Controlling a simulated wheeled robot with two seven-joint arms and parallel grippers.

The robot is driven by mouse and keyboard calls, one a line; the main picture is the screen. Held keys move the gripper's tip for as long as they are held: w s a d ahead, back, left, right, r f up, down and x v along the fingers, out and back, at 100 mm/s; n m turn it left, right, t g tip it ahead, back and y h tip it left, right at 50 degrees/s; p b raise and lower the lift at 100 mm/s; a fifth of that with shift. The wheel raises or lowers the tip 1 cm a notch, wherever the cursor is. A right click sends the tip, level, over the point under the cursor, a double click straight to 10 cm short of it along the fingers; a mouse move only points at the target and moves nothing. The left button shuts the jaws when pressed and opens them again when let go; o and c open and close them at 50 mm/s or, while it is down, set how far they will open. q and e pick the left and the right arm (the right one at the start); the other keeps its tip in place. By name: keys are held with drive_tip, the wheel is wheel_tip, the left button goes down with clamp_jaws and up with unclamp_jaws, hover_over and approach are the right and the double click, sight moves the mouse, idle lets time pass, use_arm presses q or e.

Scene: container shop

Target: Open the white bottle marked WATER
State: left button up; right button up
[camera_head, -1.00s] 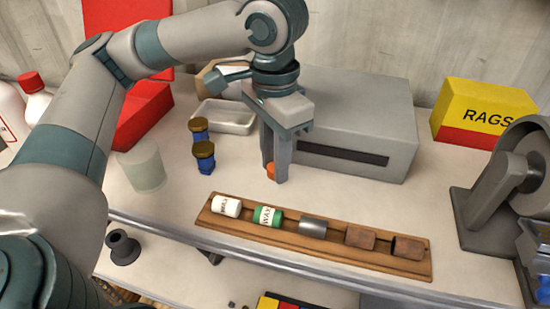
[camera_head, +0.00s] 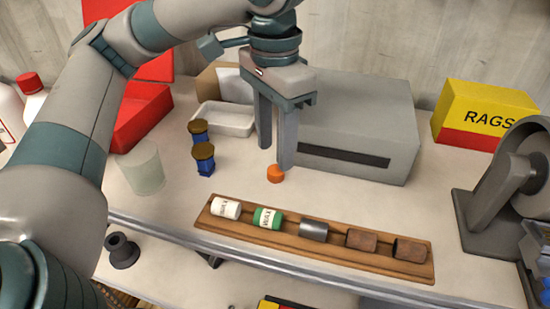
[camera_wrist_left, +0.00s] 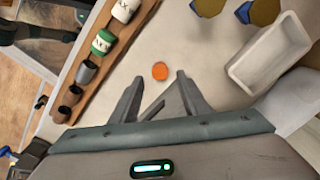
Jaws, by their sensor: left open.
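Two white bottles stand at the far left edge in the head view. The nearer bottle (camera_head: 11,112) has a red-edged label and its top is hidden or out of frame; the other bottle (camera_head: 35,104) has a red cap. I cannot read WATER on either. A small orange cap-like piece (camera_head: 275,174) rests on the bench, and also shows in the left wrist view (camera_wrist_left: 160,71). My left gripper (camera_head: 276,155) is open and empty, pointing down just above and behind the orange piece.
A wooden rack (camera_head: 215,224) holds a white can (camera_head: 226,208), a green can (camera_head: 267,217) and other cylinders. Two blue jars (camera_head: 204,160), a clear cup (camera_head: 143,171), a white tray (camera_head: 224,119), a grey box (camera_head: 360,115) and a RAGS box (camera_head: 484,112) stand around.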

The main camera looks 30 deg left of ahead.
sight(275, 170)
use_arm(q)
wheel_tip(275, 170, up, 8)
drive_tip(key=shift+f+b, duration=0.2)
drive_tip(key=shift+b, duration=0.2)
idle(0.6)
